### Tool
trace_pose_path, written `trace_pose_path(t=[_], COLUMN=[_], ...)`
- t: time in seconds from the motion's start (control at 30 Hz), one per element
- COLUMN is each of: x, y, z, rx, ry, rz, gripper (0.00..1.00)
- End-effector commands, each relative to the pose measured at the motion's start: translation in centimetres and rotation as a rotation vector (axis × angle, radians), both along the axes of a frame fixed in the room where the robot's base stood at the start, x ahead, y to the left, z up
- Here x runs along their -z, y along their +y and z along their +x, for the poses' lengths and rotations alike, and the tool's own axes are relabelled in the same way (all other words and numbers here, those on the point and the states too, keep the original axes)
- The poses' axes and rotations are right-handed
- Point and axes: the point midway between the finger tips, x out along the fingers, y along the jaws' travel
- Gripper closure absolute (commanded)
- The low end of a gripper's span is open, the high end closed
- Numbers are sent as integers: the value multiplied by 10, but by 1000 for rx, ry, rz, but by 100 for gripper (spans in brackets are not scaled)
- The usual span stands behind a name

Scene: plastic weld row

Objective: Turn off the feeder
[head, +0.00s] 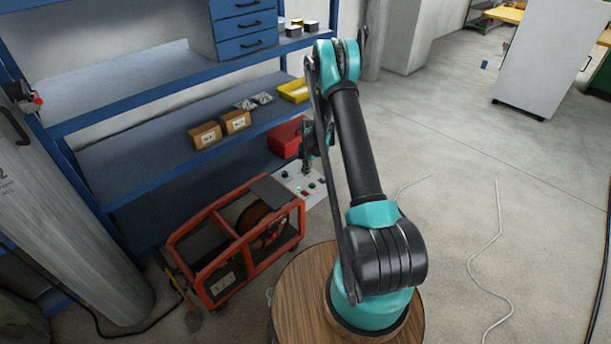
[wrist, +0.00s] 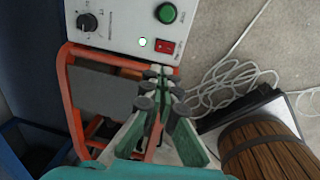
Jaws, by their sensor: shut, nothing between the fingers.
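A white control panel (wrist: 110,22) shows at the top of the wrist view. It carries a black knob (wrist: 87,23), a green round button (wrist: 166,13), a lit green-white lamp (wrist: 143,42) and a red rocker switch (wrist: 165,47). In the head view the panel (head: 312,188) lies beside the orange frame, partly hidden by my arm. My gripper (wrist: 161,70) is shut and empty. Its fingertips appear just below the red switch in the wrist view; I cannot tell whether they touch the panel. In the head view my gripper (head: 306,168) points down over the panel.
An orange-framed machine with a reel (head: 236,245) stands left of the panel. Blue shelving (head: 150,160) behind holds cardboard boxes (head: 205,135), a yellow tray (head: 294,91) and a red box (head: 287,137). White cable (wrist: 225,85) lies on the floor. Floor to the right is largely open.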

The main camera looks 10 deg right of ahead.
Motion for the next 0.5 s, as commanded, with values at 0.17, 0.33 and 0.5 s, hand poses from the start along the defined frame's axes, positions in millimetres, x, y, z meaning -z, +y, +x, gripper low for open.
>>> trace_pose_path(t=[0.17, 0.33, 0.5], x=[31, 61, 88], y=[2, 5, 7], z=[3, 6, 9], rx=[0, 0, 0], ry=[0, 0, 0], rz=[0, 0, 0], gripper=[100, 100, 100])
